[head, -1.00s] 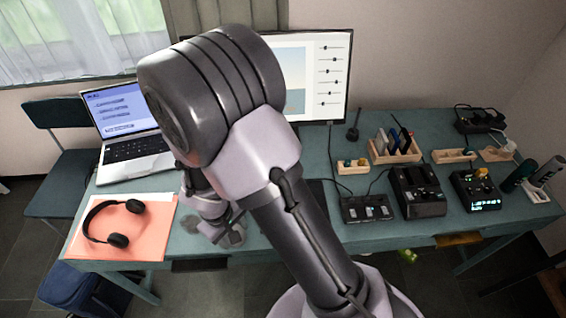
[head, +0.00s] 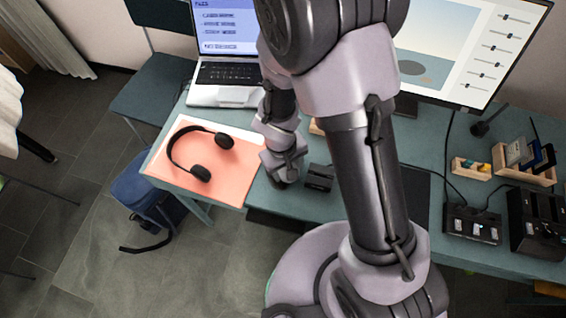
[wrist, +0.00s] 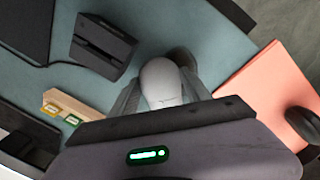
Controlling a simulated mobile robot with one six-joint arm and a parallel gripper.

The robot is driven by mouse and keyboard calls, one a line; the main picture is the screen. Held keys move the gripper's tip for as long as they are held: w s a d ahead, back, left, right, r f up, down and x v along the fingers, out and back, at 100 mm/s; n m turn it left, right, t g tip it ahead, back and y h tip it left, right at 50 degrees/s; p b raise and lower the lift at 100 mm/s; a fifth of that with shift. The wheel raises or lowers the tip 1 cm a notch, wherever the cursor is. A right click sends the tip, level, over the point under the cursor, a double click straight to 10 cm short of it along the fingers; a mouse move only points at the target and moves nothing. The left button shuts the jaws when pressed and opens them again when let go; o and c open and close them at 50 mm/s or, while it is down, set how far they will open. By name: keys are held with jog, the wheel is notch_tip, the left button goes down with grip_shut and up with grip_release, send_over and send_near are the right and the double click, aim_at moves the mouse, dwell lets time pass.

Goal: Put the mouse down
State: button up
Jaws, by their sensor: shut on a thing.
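The mouse (wrist: 162,82), pale grey and rounded, sits between the fingers of my gripper (wrist: 160,92) in the wrist view. The fingers are shut on it, one on each side. In the head view my gripper (head: 284,172) is low over the front of the teal desk (head: 420,142), just right of the salmon folder (head: 212,176). My arm and gripper hide most or all of the mouse there. I cannot tell whether the mouse touches the desktop.
Black headphones (head: 200,172) lie on the folder. A small black slotted holder (wrist: 102,45) stands close to my gripper. A wooden tray (wrist: 75,108) is also near in the wrist view. The laptop (head: 228,72) is behind; a black mat (head: 412,200) lies right.

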jog(key=shift+s+d+p, duration=0.1)
jog(key=shift+s+p, duration=0.1)
jog(key=shift+p, duration=0.15)
jog(key=shift+c, duration=0.6)
jog(key=shift+f, duration=0.2)
jog(key=o, duration=1.6)
jog(key=shift+c, duration=0.2)
notch_tip(320, 180, up, 12)
jog(key=a+p, duration=0.1)
jog(key=p, duration=0.5)
notch_tip(320, 180, up, 9)
jog(key=m+t, duration=0.1)
jog(key=m, duration=0.2)
send_over(284, 173)
jog(key=w+d, duration=0.1)
jog(key=d, duration=0.2)
jog(key=s+d+r+m+t+y, duration=0.1)
jog(key=s+d+r+m+t, duration=0.1)
jog(key=s+r, duration=0.3)
jog(key=s+d+r+m+t+y, duration=0.2)
jog(key=s+r+m, duration=0.2)
jog(key=r, duration=0.8)
jog(key=shift+s+m, duration=0.3)
jog(key=shift+s, duration=0.1)
